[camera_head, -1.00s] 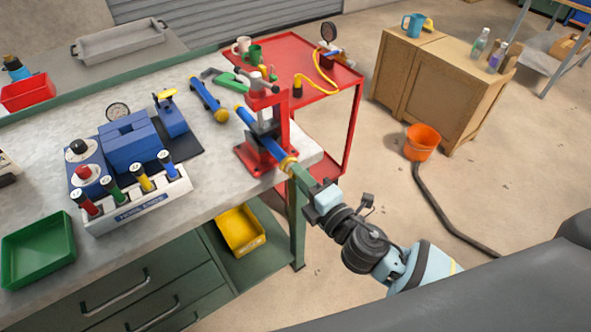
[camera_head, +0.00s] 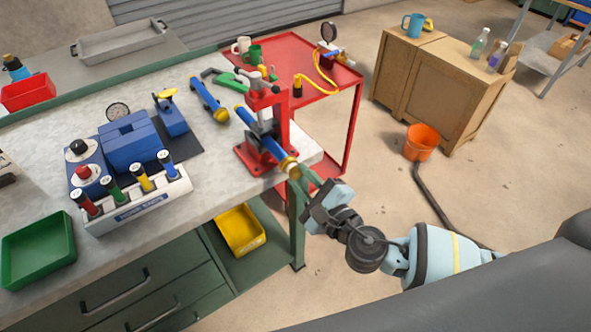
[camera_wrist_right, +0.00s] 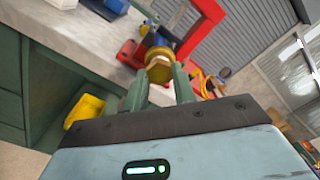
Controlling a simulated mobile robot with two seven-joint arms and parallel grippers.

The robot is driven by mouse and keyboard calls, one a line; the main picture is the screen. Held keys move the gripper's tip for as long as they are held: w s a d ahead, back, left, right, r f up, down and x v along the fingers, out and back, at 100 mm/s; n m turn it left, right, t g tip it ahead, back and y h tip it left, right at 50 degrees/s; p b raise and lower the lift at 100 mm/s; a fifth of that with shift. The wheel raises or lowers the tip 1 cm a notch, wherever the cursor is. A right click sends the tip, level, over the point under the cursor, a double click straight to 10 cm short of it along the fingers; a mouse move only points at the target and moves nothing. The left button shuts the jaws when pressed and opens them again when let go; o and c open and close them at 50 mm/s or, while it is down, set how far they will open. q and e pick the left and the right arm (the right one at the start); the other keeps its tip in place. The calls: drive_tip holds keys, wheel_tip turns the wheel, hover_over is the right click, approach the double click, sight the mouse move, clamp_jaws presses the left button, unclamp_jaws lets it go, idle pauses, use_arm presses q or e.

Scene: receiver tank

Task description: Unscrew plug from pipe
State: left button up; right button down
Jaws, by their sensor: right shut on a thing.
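A blue pipe (camera_head: 249,123) is clamped in a red vise (camera_head: 270,113) on the workbench corner. A brass plug (camera_head: 288,164) sits at the pipe's near end, over the bench edge. In the right wrist view, the plug (camera_wrist_right: 159,58) lies between the fingertips, with its hexagonal end toward me. My right gripper (camera_head: 295,172) is shut on the plug, its green fingers on either side. It also shows in the right wrist view (camera_wrist_right: 159,74). The threads are hidden. My left gripper is not in view.
The grey workbench (camera_head: 215,185) holds a hose-ends rack (camera_head: 138,200), a green tray (camera_head: 38,250) and another blue pipe piece (camera_head: 207,98). A red cart (camera_head: 345,75) stands behind the vise. A yellow bin (camera_head: 240,230) sits below. Floor to the right is open before an orange bucket (camera_head: 421,142).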

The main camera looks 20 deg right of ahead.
drive_tip(key=c, duration=1.1)
unclamp_jaws()
drive_tip(key=shift+o, duration=0.2)
